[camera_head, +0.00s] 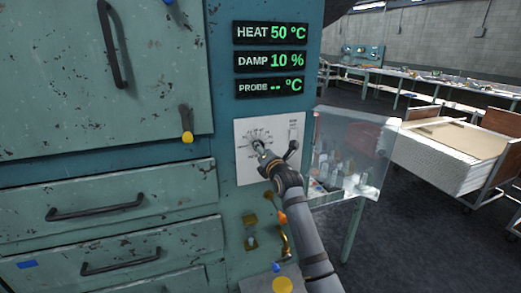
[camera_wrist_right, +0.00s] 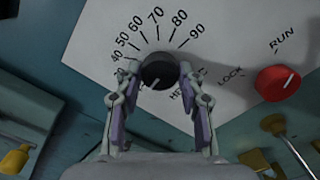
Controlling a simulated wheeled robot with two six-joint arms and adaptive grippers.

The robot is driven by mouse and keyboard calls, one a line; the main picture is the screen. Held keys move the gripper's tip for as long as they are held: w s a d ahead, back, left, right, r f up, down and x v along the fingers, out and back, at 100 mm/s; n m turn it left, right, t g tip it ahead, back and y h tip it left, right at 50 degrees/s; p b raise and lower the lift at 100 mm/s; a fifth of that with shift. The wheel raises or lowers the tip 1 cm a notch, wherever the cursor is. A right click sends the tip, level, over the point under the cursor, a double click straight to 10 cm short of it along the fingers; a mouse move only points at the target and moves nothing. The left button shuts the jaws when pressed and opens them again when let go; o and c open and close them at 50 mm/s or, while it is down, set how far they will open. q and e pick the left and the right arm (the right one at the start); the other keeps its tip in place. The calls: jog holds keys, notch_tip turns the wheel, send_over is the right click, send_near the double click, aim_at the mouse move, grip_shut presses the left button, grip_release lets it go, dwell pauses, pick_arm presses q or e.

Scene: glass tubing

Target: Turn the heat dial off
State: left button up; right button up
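The heat dial (camera_wrist_right: 158,72) is a round black knob on a white panel, with a pale mark at its lower left edge. Numbers from 40 to 90 arc above it. My right gripper (camera_wrist_right: 160,75) has its fingers spread on either side of the dial; the left fingertip is close to its rim and a small gap shows at the right. In the head view the right gripper (camera_head: 261,152) is at the white panel (camera_head: 252,175) and covers most of the dial. The heat display (camera_head: 270,33) reads 50 °C. My left gripper is not in view.
A red knob (camera_wrist_right: 278,83) with LOCK and RUN labels sits right of the dial. Brass fittings (camera_head: 250,230) are below. A clear box (camera_head: 350,150) stands to the right. Drawers (camera_head: 110,205) fill the left.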

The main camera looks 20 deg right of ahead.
jog(key=o, duration=0.5)
jog(key=shift+s, duration=0.1)
jog(key=s, duration=1.1)
jog(key=shift+s+d, duration=0.2)
jog(key=shift+s, duration=0.2)
